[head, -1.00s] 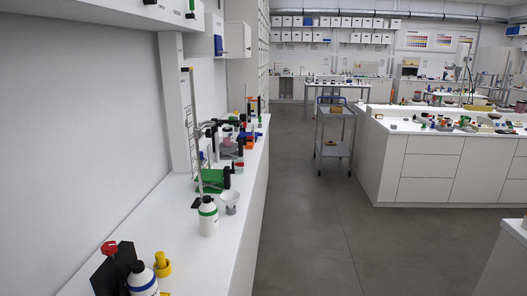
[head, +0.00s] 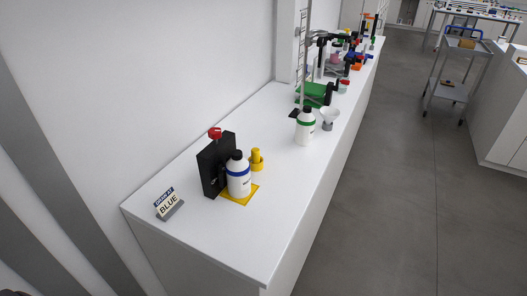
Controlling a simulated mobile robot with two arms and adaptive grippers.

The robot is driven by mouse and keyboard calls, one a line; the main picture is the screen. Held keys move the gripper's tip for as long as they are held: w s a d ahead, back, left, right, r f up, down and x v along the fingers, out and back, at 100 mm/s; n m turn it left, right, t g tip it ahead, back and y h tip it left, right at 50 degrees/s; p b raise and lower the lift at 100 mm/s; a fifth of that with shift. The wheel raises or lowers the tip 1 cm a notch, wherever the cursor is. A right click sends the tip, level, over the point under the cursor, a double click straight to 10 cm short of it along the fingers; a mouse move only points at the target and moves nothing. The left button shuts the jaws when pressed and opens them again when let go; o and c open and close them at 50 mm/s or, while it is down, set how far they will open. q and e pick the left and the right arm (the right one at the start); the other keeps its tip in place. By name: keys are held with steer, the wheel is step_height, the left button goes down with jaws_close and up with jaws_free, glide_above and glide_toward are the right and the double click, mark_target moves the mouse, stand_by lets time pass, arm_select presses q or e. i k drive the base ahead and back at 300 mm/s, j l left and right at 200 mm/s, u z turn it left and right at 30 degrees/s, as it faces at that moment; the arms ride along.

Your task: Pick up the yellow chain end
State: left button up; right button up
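I cannot make out a chain or a chain end in this view. The clear yellow things are a small yellow capped piece (head: 257,160) on the white counter, partly behind a white bottle (head: 238,176) with a blue band, and a flat yellow square (head: 243,199) under that bottle. Neither can be told to be a chain end. Neither gripper shows in the head view.
A funnel (head: 328,117) and green stand (head: 313,93) are behind. A trolley (head: 455,70) stands right; floor (head: 385,200) is clear.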

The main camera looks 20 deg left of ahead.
mark_target(255, 153)
steer(key=u, duration=0.6)
steer(key=i+l+u, duration=0.15)
steer(key=l+u, duration=0.15)
steer(key=i+l+u, duration=0.15)
steer(key=l+u, duration=0.5)
steer(key=i+l, duration=0.05)
steer(key=l, duration=0.05)
